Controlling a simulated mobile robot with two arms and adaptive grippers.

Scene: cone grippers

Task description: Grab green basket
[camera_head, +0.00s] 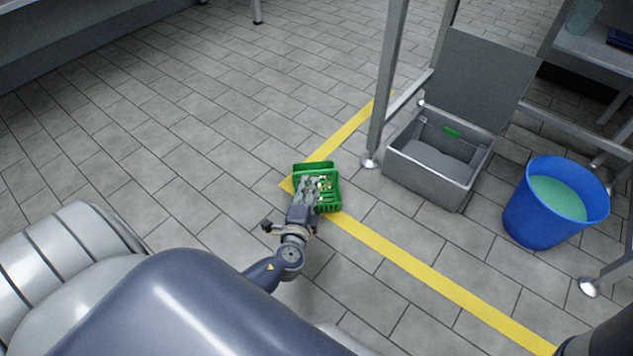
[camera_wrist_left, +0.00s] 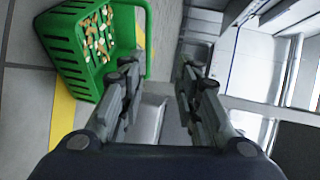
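The green basket (camera_head: 328,205) is at the corner of the yellow floor line in the head view, with small light and brown pieces inside. In the left wrist view the basket (camera_wrist_left: 75,62) is at the upper left, its slatted side and rim showing. My left gripper (camera_head: 310,183) overlaps the basket in the head view and hides part of it. In the left wrist view the fingers (camera_wrist_left: 157,75) are apart with nothing between them, and the basket is to their left. My right gripper is not in view.
A grey open bin (camera_head: 430,180) with a raised lid (camera_head: 480,82) stands right of the basket, beside a metal leg (camera_head: 385,90). A blue bucket (camera_head: 540,225) with greenish liquid is farther right. The tiled floor at left is clear.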

